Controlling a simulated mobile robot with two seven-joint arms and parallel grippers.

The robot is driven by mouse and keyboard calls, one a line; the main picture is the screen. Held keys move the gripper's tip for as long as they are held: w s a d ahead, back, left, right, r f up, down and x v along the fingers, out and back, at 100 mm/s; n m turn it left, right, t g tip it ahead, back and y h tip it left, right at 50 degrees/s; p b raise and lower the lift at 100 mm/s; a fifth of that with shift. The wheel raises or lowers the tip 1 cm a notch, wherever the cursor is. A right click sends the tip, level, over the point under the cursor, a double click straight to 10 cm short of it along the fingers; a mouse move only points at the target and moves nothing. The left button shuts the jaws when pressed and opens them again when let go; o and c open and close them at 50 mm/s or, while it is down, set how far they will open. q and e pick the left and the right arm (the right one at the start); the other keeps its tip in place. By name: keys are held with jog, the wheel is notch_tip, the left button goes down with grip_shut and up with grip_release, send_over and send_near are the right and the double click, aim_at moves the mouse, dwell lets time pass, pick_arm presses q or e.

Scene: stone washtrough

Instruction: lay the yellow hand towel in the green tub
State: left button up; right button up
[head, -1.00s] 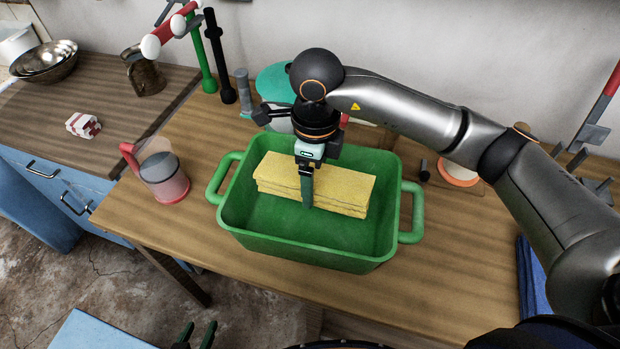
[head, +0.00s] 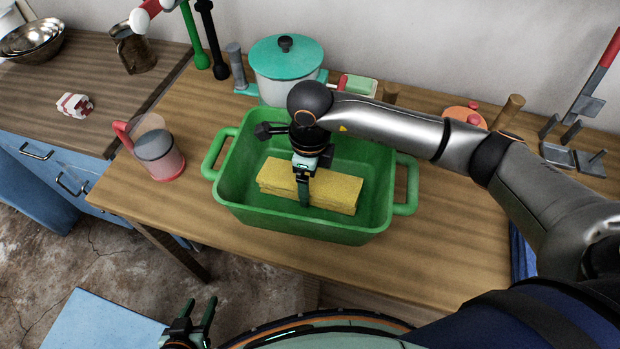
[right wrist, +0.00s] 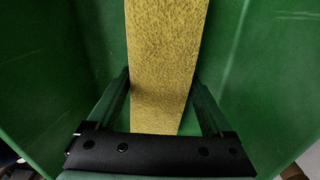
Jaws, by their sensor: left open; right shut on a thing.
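The yellow hand towel (head: 334,190) is a folded block down inside the green tub (head: 290,226), below its rim. The tub stands on the wooden table. My right gripper (head: 304,200) reaches down into the tub and is shut on the towel, one finger showing on its near face. In the right wrist view the towel (right wrist: 165,60) runs between the two fingers (right wrist: 162,100), with green tub walls on both sides. Whether the towel touches the tub floor is hard to tell. My left gripper (head: 200,318) is open and empty, low in front of the table.
A measuring jug (head: 157,150) stands left of the tub. A teal-lidded pot (head: 286,72) stands behind it. An orange-lidded thing (head: 466,116) and grey racks (head: 572,155) are at the right. The table's front strip is clear.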

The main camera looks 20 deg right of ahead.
jog(key=o, duration=1.3)
notch_tip(320, 180, up, 12)
jog(key=shift+r, duration=0.1)
